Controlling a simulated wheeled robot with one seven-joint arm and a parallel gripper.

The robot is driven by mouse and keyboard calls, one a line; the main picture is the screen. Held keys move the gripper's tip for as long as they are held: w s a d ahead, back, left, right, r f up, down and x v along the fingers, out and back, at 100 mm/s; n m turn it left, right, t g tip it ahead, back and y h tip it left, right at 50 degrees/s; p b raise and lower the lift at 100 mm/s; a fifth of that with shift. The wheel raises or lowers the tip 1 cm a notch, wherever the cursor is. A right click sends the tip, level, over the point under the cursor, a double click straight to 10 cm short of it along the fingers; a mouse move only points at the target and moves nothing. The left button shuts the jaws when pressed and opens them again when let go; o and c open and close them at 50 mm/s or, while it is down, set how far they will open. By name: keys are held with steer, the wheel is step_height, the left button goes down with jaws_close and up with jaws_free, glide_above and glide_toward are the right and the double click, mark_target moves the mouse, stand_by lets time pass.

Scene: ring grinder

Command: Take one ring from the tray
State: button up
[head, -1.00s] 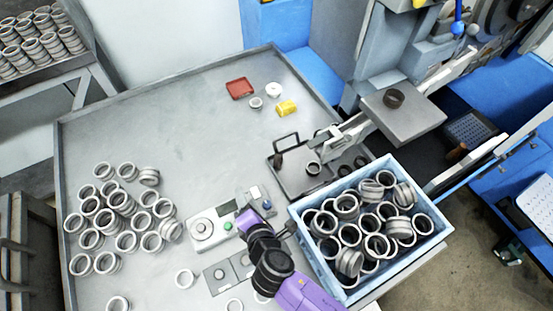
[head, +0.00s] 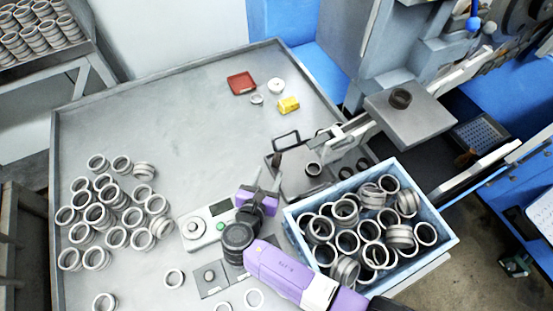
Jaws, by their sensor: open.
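A flat metal tray (head: 291,184) with a black handle lies on the table, left of and behind the blue crate. My arm hides some of the table.
A blue crate (head: 447,240) full of rings stands right of my arm. Many loose rings (head: 97,215) lie at the left. A white gauge device (head: 195,229) sits beside my gripper. A red dish (head: 241,83) and yellow block (head: 288,104) lie farther back. The back-left table is clear.

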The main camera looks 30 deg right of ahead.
mark_target(276, 160)
steer(key=shift+x, duration=3.1)
steer(key=shift+d+r, duration=0.1)
jaws_close()
